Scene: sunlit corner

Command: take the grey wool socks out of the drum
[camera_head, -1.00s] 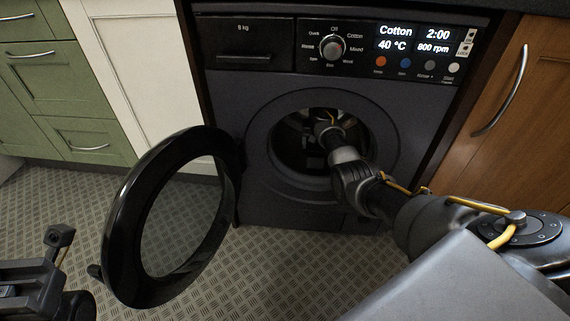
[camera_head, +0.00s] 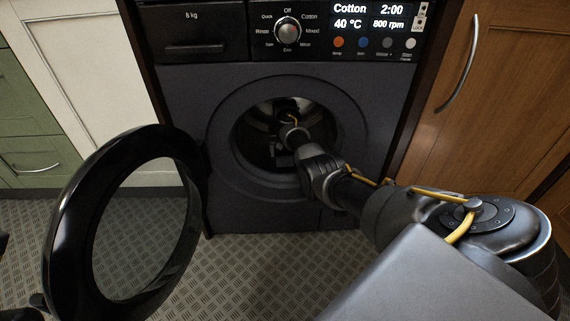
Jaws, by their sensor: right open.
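The washing machine's drum (camera_head: 258,121) shows dark and shadowed through its round front opening. My right arm reaches into this opening, and my right gripper (camera_head: 277,156) is inside the drum, small and dark, with its jaws open. I cannot make out the grey wool socks; the drum's inside is dim and partly hidden by my arm. I see nothing held in the right gripper. My left gripper is out of the picture; only a dark sliver shows at the left edge.
The round black door (camera_head: 70,215) stands swung open on the left. The control panel (camera_head: 335,52) is above the opening. A wooden cupboard (camera_head: 505,95) is on the right; white (camera_head: 85,70) and green (camera_head: 35,155) cupboards are on the left. The patterned floor (camera_head: 270,275) in front is bare.

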